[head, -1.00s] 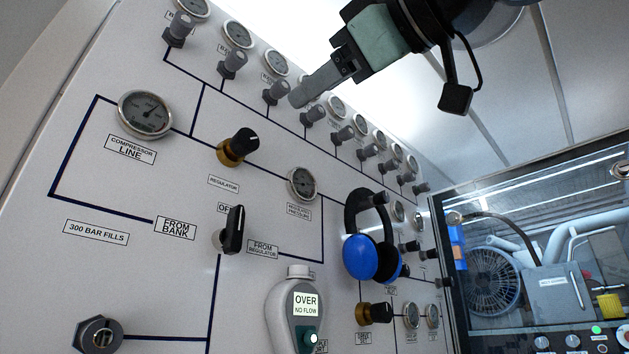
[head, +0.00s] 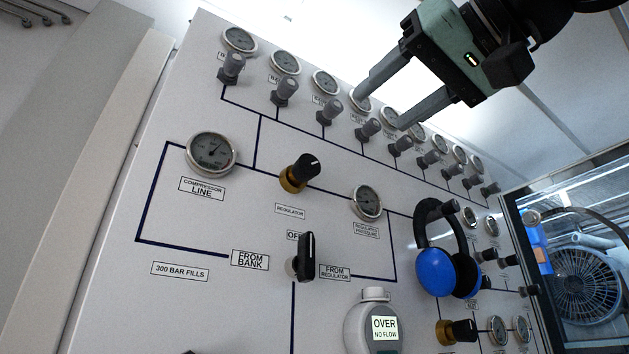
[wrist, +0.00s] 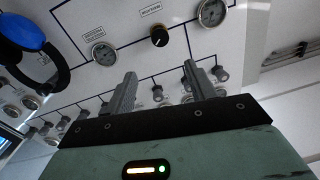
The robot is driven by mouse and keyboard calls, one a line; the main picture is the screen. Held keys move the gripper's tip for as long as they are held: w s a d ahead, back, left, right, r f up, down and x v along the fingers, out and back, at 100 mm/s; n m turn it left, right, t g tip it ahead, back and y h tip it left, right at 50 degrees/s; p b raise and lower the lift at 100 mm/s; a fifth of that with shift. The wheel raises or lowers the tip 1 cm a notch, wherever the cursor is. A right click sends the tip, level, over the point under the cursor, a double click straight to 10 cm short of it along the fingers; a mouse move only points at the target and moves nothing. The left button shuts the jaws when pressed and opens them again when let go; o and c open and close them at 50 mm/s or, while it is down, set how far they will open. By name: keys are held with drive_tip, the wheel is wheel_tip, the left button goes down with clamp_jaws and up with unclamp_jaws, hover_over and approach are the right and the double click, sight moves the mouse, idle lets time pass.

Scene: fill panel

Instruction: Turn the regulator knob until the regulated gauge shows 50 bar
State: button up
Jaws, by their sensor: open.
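The regulator knob (head: 301,172), black with a white mark on a brass collar, sits on the white panel above its REGULATOR label. The regulated pressure gauge (head: 367,202) is right of it and below; its needle is too small to read. My gripper (head: 379,110) is open and empty, up and right of the knob, in front of the upper row of gauges. In the wrist view my gripper (wrist: 160,80) has its fingers apart. The regulator knob (wrist: 160,37) shows beyond and between the fingers, with the regulated gauge (wrist: 104,54) to its left. Nothing touches the knob.
A black selector lever (head: 306,257) is below the knob. Blue headphones (head: 435,265) hang at the right. The compressor line gauge (head: 211,153) is left of the knob. Several grey bank valves (head: 285,91) line the top. An OVER, NO FLOW display (head: 384,328) is at the bottom.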

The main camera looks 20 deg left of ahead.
drive_tip(key=p, duration=0.9)
approach(311, 163)
drive_tip(key=shift+m, duration=0.3)
drive_tip(key=p+x, duration=0.5)
drive_tip(key=x, duration=0.4)
drive_tip(key=shift+r, duration=0.2)
drive_tip(key=shift+p+x, duration=0.4)
drive_tip(key=shift+x, duration=0.4)
drive_tip(key=shift+f, duration=0.2)
drive_tip(key=c, duration=1)
